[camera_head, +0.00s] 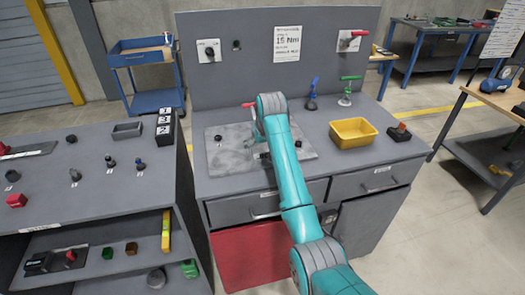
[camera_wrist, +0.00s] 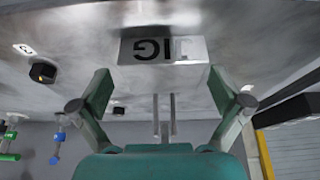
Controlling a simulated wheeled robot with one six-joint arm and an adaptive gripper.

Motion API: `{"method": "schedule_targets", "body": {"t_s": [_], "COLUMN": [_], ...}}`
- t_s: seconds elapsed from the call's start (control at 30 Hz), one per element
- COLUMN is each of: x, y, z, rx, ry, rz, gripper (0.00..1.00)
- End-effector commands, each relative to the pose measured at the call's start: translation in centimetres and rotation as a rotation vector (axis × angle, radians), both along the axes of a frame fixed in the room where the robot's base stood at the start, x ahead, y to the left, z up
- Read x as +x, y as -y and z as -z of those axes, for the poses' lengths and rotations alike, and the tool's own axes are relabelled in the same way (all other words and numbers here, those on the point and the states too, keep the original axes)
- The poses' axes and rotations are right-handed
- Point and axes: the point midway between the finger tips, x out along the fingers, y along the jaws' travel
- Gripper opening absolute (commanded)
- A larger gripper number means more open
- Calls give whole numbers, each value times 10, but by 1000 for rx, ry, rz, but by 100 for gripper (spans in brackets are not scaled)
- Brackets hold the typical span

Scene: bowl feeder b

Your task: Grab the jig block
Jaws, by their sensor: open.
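The jig block (camera_wrist: 137,48) is a grey metal piece with dark letters that appear upside down, at the top middle of the wrist view. It sits on a worn grey metal plate (camera_wrist: 230,25). My gripper (camera_wrist: 160,88) is open, with its two teal fingers apart on either side below the block in that view. Nothing is between the fingertips, and the block lies just beyond them. In the head view my arm covers the block and most of the gripper, over the plate (camera_head: 225,158) on the workbench.
A yellow bin (camera_head: 353,132) stands right of my arm. Green (camera_head: 347,98) and blue (camera_head: 312,100) handled tools stand behind it. A back panel (camera_head: 235,70) rises behind the bench. A black knob (camera_wrist: 43,72) is left of the gripper. A left bench holds a grey tray (camera_head: 127,130).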

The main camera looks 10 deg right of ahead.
Motion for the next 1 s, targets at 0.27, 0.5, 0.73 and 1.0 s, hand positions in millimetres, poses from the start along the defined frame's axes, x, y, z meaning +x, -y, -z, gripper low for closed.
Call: {"method": "schedule_targets", "body": {"t_s": [0.27,0.5,0.73,1.0], "x": [0,0,1,4], "y": [0,0,0,0], "z": [0,-1,-3,-16], "rx": [0,0,0,0], "ry": [0,1,0,1], "rz": [0,0,0,0], "gripper": [45,25,25,25]}}
